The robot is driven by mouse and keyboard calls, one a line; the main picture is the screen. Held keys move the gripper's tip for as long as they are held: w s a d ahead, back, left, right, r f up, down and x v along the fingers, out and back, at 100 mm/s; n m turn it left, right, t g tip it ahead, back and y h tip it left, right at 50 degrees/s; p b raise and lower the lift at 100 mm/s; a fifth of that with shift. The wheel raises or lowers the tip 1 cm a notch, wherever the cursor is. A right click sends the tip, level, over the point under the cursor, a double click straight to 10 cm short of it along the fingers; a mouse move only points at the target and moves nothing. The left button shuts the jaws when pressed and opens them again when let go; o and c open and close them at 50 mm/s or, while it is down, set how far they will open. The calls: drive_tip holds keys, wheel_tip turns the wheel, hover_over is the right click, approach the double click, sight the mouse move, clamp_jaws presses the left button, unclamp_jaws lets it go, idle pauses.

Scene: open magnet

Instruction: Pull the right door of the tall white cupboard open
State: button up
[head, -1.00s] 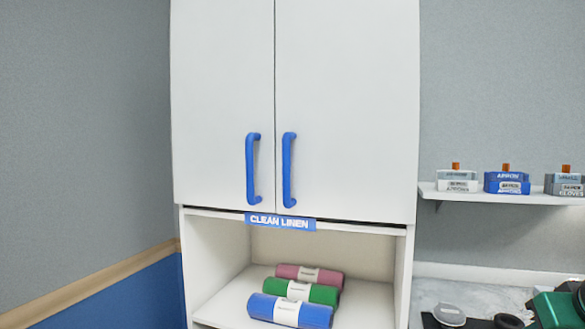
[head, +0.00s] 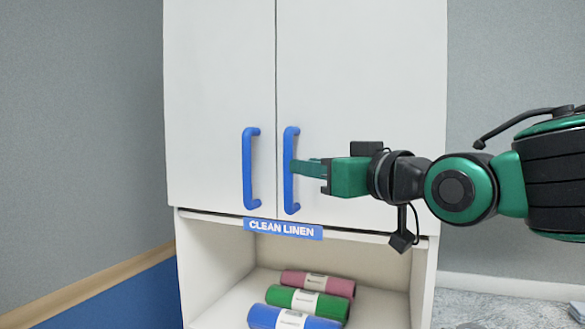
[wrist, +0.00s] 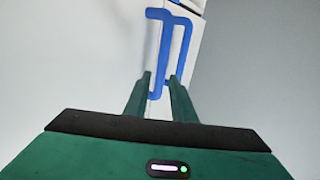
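The tall white cupboard has a left door (head: 220,80) and a right door (head: 360,80), both shut. Each has a vertical blue handle near the middle seam. My gripper (head: 294,167) reaches in from the right, with its green fingertips at the right door's handle (head: 291,195). In the wrist view my two fingers (wrist: 160,78) stand apart, with blue handle parts showing between and beyond them. The two handles overlap there, and I cannot tell whether a finger touches the handle.
Below the doors is a blue "CLEAN LINEN" label (head: 283,229). An open shelf under it holds a pink roll (head: 335,286), a green roll (head: 325,305) and a blue roll (head: 263,316). A wall with a wooden rail (head: 110,284) is at left.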

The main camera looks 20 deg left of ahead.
hover_over(289, 202)
drive_tip(key=w, duration=0.1)
drive_tip(key=shift+a, duration=0.25)
clamp_jaws()
